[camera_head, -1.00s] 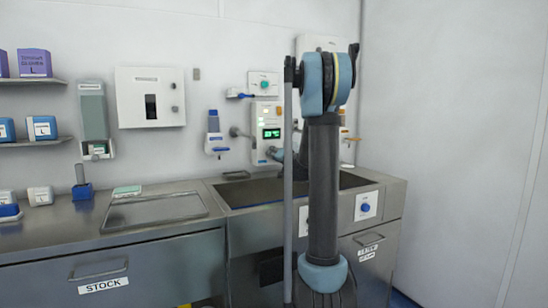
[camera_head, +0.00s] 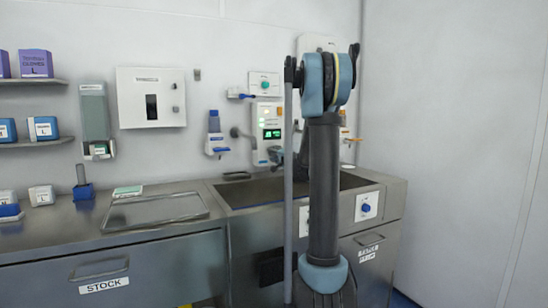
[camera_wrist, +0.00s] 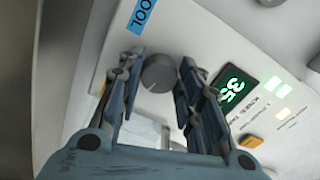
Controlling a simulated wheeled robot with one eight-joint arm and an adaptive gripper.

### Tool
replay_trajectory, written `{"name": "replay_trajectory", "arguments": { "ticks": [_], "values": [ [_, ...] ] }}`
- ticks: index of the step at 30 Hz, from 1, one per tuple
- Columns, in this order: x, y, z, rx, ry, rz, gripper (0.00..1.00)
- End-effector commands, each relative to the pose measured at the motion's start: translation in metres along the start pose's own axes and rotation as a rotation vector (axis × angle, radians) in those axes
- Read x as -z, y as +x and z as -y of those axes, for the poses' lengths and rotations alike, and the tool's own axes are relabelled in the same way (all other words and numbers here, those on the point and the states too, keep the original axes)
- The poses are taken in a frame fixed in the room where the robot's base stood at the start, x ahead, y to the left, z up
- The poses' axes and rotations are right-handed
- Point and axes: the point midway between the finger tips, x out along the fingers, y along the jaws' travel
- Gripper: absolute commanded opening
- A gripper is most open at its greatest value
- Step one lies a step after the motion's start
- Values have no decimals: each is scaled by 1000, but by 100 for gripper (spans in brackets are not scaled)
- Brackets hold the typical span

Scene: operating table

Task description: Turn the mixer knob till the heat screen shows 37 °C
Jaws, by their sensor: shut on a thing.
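The mixer knob (camera_wrist: 158,74) is a round dark grey dial on the white mixer panel (camera_wrist: 210,42). My gripper (camera_wrist: 161,66) is shut on it, one finger on each side. The heat screen (camera_wrist: 235,88) is a dark display with green digits, seen tilted, and it reads 35. In the head view the screen (camera_head: 272,134) glows green on the wall unit, with digits too small to read surely. My gripper (camera_head: 277,156) is at the lower right of that unit, and the knob is hidden there. A blue COOL label (camera_wrist: 141,15) is beside the knob.
Green lights (camera_wrist: 278,88) and an orange button (camera_wrist: 250,141) are near the screen. Below the unit is a steel sink (camera_head: 262,193).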

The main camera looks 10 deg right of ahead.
Motion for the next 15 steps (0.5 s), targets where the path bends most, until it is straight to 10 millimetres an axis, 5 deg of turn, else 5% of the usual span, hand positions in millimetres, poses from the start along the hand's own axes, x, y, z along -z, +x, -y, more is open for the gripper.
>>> {"name": "replay_trajectory", "arguments": {
  "ticks": [13, 14, 15],
  "values": [
    [2, -2, -2, -3, 6, -6, 9],
    [2, -2, -2, -3, 6, -5, 40],
    [2, -2, -2, -3, 6, -5, 49]
  ]
}}
